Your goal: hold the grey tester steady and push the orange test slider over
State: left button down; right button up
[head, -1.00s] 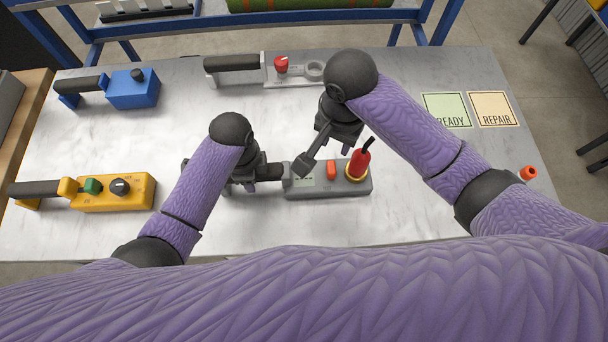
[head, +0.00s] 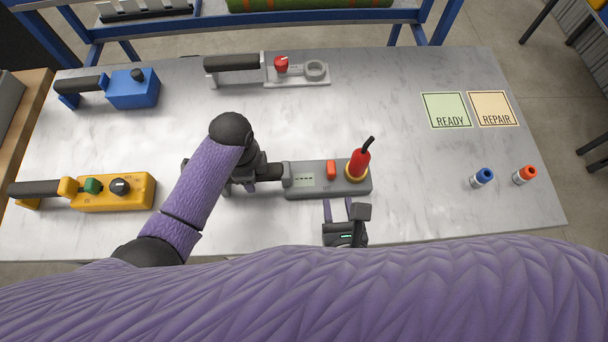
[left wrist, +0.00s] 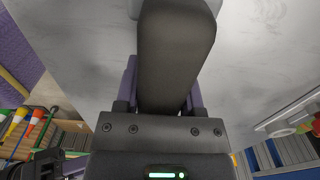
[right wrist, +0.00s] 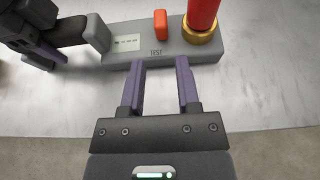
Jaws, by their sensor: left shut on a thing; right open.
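The grey tester (head: 328,190) lies on the table with a small display, an orange slider (head: 331,168) and a red plug-like piece (head: 360,163) in a brass ring at its right end. My left gripper (head: 262,172) is shut on the tester's dark handle (left wrist: 175,60). My right gripper (head: 338,208) is open and empty at the tester's front edge. In the right wrist view its fingers (right wrist: 160,75) point at the tester's front face, marked TEST, with the orange slider (right wrist: 160,24) beyond them. I cannot tell whether they touch it.
A yellow device (head: 115,205), a blue device (head: 133,90) and a grey device with a red knob (head: 297,82) lie around the table. READY (head: 447,98) and REPAIR (head: 492,97) mats lie at right. Blue (head: 482,178) and orange-red (head: 525,175) pieces lie near the right edge.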

aim_at(333, 175)
jog(key=x, duration=1)
jog(key=shift+w+d+f, duration=0.1)
jog(key=shift+w+f, duration=0.05)
jog(key=shift+w, duration=0.15)
grip_shut()
dwell(0.9)
